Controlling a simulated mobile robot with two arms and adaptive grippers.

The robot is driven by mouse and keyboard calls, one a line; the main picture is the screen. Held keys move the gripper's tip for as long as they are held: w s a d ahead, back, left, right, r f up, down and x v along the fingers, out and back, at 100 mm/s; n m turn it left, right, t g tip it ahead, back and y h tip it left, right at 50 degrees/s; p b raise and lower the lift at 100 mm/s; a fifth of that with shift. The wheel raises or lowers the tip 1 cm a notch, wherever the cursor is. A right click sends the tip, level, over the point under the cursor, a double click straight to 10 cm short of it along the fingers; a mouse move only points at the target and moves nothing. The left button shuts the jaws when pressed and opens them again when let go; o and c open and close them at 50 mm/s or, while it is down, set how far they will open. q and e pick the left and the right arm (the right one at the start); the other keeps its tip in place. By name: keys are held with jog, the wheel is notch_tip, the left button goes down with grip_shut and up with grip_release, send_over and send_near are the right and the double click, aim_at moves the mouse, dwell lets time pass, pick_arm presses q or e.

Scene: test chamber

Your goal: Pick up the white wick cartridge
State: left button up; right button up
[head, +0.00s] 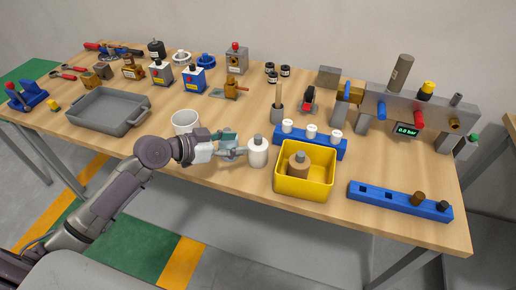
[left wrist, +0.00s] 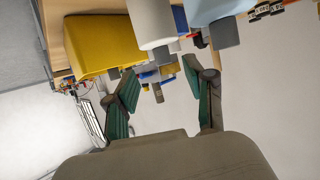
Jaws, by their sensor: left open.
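The white wick cartridge (head: 258,154) is a white cylinder with a grey top, standing upright near the table's front edge in the head view. My left gripper (head: 235,147) is just left of it, with its fingers pointing at it. In the left wrist view the gripper (left wrist: 160,70) is open, with nothing between its teal pads. A white cylinder with a grey end, apparently the cartridge (left wrist: 150,22), lies beyond the fingertips there. I cannot tell whether any finger touches it. My right gripper is not in view.
A yellow bin (head: 304,187) holding a brown grey-topped cylinder stands close right of the cartridge. A blue rack (head: 340,152) with white pieces is behind it. A white mug (head: 184,121) stands behind my left wrist. Another blue rack (head: 375,203) lies right.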

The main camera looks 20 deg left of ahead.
aim_at(258, 136)
pick_arm(q)
jog(key=x, duration=0.2)
jog(key=shift+w+d+f, duration=0.1)
jog(key=shift+w+d, duration=0.2)
jog(key=shift+w+d+p, duration=0.15)
jog(key=shift+w+p, duration=0.1)
jog(key=shift+p, duration=0.25)
jog(key=shift+w+d+p, duration=0.8)
jog(key=shift+w+p, duration=0.15)
jog(key=shift+w, duration=0.05)
jog(key=shift+f+x, duration=0.2)
jog(key=shift+x, duration=1)
jog(key=shift+s+a, duration=0.1)
jog(key=shift+c, duration=1)
jog(key=c, duration=0.8)
grip_shut()
